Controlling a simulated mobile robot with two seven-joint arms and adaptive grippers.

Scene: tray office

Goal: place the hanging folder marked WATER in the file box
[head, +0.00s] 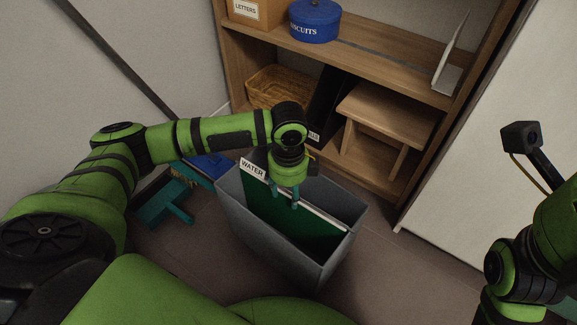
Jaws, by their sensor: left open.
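The green hanging folder (269,210) with a white tab marked WATER hangs inside the grey file box (245,217), which stands on the floor. The folder's top edge runs along the box, and its lower part is hidden inside. My left gripper (283,203) points down over the folder's top edge, with its fingers apart and open around or just beside that edge. I cannot tell whether the fingers touch it. My right arm is at the right edge of the head view; its gripper does not show clearly.
A wooden shelf (375,73) behind holds a blue biscuit tin (315,21), a LETTERS box (250,12), a wicker basket (268,90) and a small wooden stool (388,108). A teal brush or dustpan (165,205) lies left of the box. Floor right of it is clear.

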